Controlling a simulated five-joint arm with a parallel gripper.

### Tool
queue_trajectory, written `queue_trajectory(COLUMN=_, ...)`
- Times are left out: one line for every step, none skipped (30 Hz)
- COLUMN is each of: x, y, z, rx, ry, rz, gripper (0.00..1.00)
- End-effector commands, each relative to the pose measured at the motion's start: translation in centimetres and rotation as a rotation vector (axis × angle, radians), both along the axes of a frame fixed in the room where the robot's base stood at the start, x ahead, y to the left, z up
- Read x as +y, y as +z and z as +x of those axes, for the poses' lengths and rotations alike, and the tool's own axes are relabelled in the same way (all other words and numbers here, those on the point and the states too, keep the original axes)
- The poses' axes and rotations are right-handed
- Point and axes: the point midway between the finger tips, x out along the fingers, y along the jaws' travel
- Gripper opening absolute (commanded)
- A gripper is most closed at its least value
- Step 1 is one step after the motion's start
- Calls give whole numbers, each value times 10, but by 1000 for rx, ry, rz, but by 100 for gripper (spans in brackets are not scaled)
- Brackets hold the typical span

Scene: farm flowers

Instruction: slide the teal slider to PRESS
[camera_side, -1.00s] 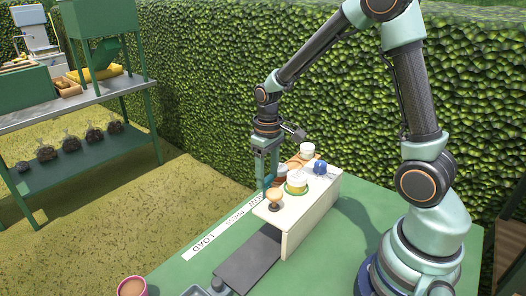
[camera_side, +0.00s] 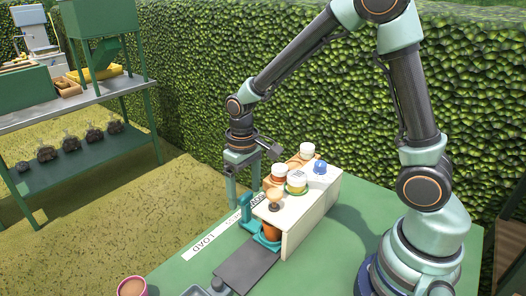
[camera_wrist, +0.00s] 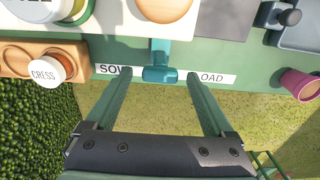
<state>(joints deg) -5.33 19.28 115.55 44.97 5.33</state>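The teal slider (camera_side: 247,212) stands on the green table at the front edge of the dark track. Its teal holder carries an orange pot (camera_side: 271,232), partly under the cream shelf. In the side view its handle stands beside the PRESS label (camera_side: 233,222), partly covering it. My gripper (camera_wrist: 158,78) is open, with a finger on each side of the handle and clear gaps. It holds nothing.
The cream shelf (camera_side: 292,228) bears several small jars and a wooden-topped knob (camera_side: 274,197). The dark track (camera_side: 245,265) runs toward the front, with a pink pot (camera_side: 133,287) at the front left. A hedge stands behind.

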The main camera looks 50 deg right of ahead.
Motion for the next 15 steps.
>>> queue_trajectory(x=0, y=0, z=0, rx=1, ry=0, rz=0, gripper=88)
queue_trajectory(x=0, y=0, z=0, rx=2, ry=0, rz=0, gripper=88)
queue_trajectory(x=0, y=0, z=-1, rx=2, ry=0, rz=0, gripper=88)
queue_trajectory(x=0, y=0, z=-1, rx=2, ry=0, rz=0, gripper=88)
queue_trajectory(x=0, y=0, z=-1, rx=2, ry=0, rz=0, gripper=88)
queue_trajectory(x=0, y=1, z=-1, rx=2, ry=0, rz=0, gripper=88)
queue_trajectory(x=0, y=3, z=0, rx=2, ry=0, rz=0, gripper=88)
queue_trajectory(x=0, y=5, z=0, rx=1, ry=0, rz=0, gripper=88)
queue_trajectory(x=0, y=9, z=0, rx=-1, ry=0, rz=0, gripper=88)
queue_trajectory(x=0, y=13, z=0, rx=-1, ry=0, rz=0, gripper=88)
queue_trajectory(x=0, y=17, z=0, rx=-1, ry=0, rz=0, gripper=88)
queue_trajectory(x=0, y=24, z=0, rx=-3, ry=0, rz=0, gripper=88)
queue_trajectory(x=0, y=30, z=0, rx=-3, ry=0, rz=0, gripper=88)
queue_trajectory(x=0, y=36, z=1, rx=-4, ry=0, rz=0, gripper=88)
queue_trajectory(x=0, y=44, z=1, rx=-5, ry=0, rz=0, gripper=88)
